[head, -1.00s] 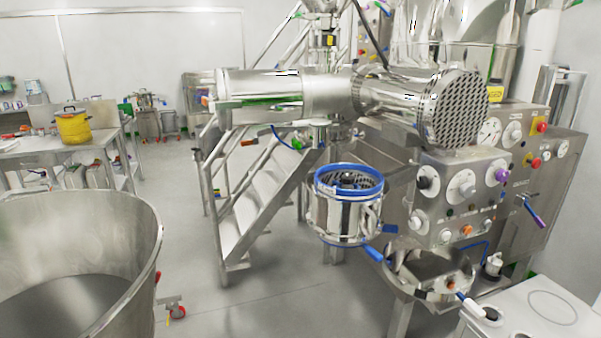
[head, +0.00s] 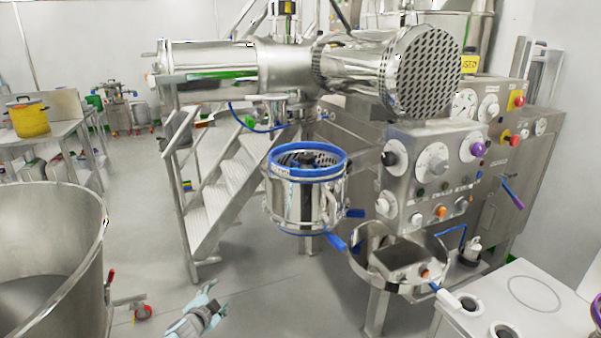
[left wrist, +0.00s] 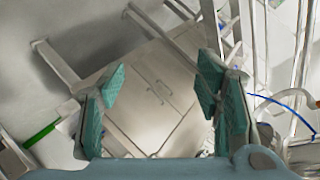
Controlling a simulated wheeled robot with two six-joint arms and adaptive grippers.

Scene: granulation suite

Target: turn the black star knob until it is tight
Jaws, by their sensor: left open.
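A small black knob-like piece (head: 308,160) sits at the centre of a round steel sieve housing (head: 305,205) with a blue rim, in the head view. It is too small to make out its star shape clearly. My left gripper (head: 217,299) is at the bottom of the head view, below and left of the housing and well apart from it. In the left wrist view, its teal-padded fingers (left wrist: 160,98) are spread apart with nothing between them. The black piece cannot be made out in the left wrist view. My right gripper is not in view.
A large steel drum (head: 60,230) stands at the left. Steel stairs (head: 215,195) rise behind the housing. A control panel (head: 432,185) with knobs stands to its right, above a steel receptacle (head: 362,265). A white-topped unit (head: 500,300) is at lower right. Open floor lies before the stairs.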

